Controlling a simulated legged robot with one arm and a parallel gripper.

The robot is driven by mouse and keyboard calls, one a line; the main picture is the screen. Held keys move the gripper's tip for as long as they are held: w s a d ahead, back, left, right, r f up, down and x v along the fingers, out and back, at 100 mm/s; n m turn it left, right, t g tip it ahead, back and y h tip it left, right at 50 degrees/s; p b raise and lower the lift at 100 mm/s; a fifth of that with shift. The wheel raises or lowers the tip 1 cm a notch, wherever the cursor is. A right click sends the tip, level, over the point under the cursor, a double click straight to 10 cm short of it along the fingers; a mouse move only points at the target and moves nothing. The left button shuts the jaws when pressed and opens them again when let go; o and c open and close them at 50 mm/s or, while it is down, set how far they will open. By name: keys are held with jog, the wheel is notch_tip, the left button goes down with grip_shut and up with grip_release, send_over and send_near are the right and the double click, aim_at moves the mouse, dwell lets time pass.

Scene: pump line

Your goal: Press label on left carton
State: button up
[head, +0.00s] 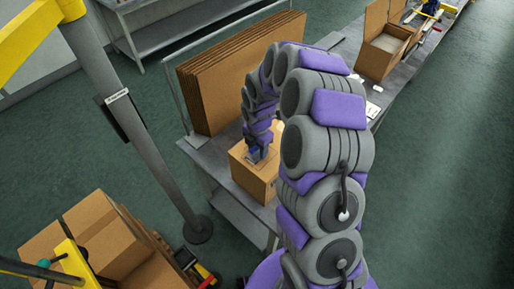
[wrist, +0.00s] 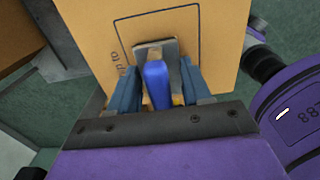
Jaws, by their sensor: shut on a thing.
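The left carton (head: 262,182) is a closed brown box near the close end of the grey bench. In the wrist view its face (wrist: 215,45) shows a dark printed outline and some lettering. My gripper (head: 257,153) is over this carton. In the wrist view my gripper (wrist: 160,90) has its blue fingers shut on a blue-handled tool (wrist: 156,80) with a grey plate. The plate lies over the lower part of the printed outline; I cannot tell if it touches the carton. No label can be made out clearly; the tool and fingers hide part of the face.
Flat brown cardboard sheets (head: 235,75) stand in a rack behind the carton. An open carton (head: 385,45) stands farther along the bench. A grey post (head: 130,120) rises at left, near brown boxes (head: 105,235) on the lower left. Green floor at right is clear.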

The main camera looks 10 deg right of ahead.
jog(key=shift+d+r+p, duration=0.1)
jog(key=shift+r+p, duration=0.3)
jog(key=shift+r, duration=0.35)
jog(key=shift+r+p, duration=1.15)
jog(key=shift+r, duration=1.6)
